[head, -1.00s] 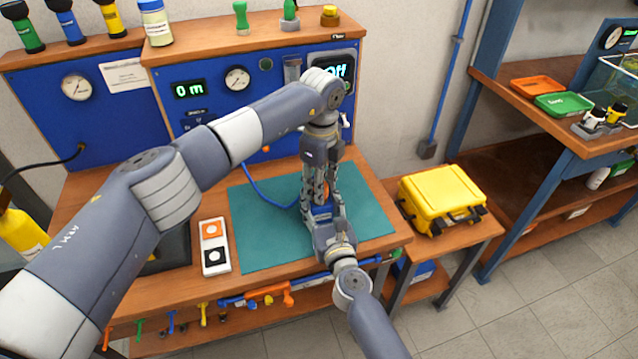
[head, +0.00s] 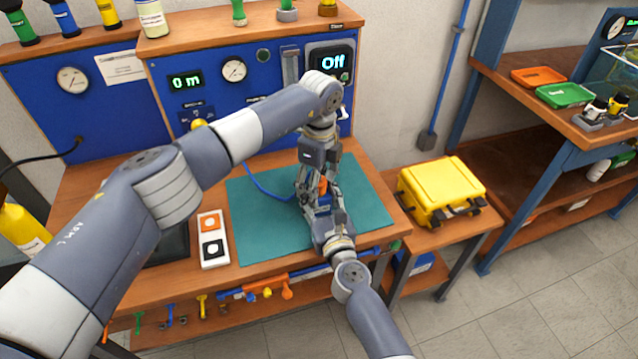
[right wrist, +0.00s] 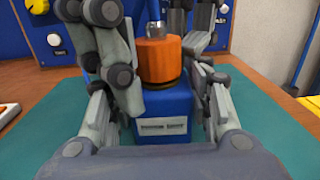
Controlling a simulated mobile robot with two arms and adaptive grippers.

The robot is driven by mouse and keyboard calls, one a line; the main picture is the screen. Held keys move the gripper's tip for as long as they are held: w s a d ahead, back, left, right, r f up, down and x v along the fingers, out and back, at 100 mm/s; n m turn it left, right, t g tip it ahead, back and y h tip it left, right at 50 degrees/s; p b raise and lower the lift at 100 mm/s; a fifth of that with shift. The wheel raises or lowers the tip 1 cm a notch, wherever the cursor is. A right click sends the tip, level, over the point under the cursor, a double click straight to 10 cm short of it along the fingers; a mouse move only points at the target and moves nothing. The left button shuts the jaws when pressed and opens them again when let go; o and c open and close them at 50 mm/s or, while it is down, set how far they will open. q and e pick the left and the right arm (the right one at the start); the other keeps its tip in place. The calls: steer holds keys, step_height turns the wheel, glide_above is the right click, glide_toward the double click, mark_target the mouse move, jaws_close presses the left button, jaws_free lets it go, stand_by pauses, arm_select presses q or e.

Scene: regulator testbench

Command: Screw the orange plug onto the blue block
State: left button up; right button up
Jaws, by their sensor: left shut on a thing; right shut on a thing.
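The orange plug (right wrist: 159,62) sits upright on top of the blue block (right wrist: 163,117) in the right wrist view, with a metal fitting above it. In the head view only a sliver of the plug (head: 323,187) shows between the grippers. My left gripper (right wrist: 158,45) comes down from above, its fingers on both sides of the plug, shut on it. My right gripper (right wrist: 168,105) is shut on the block from the front, a finger on each side. Whether the plug is fully seated cannot be told.
The block stands over a green mat (head: 262,225) on the wooden bench. A two-button box (head: 213,240) lies left of the mat. Behind is the blue panel (head: 225,100) with gauges and a display reading Off. A yellow case (head: 440,188) stands at right.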

arm_select(q)
steer(key=shift+s+f, duration=0.15)
steer(key=shift+s, duration=0.05)
arm_select(e)
steer(key=shift+w+r, duration=0.2)
arm_select(q)
steer(key=o, duration=1.2)
steer(key=shift+w, duration=0.15)
arm_select(e)
steer(key=shift+w, duration=0.1)
jaws_close()
steer(key=shift+f, duration=0.1)
arm_select(q)
steer(key=shift+w+r, duration=0.1)
steer(key=shift+r, duration=0.2)
step_height(320, 180, up, 12)
steer(key=shift+w+d+f, duration=0.1)
steer(key=shift+f, duration=0.05)
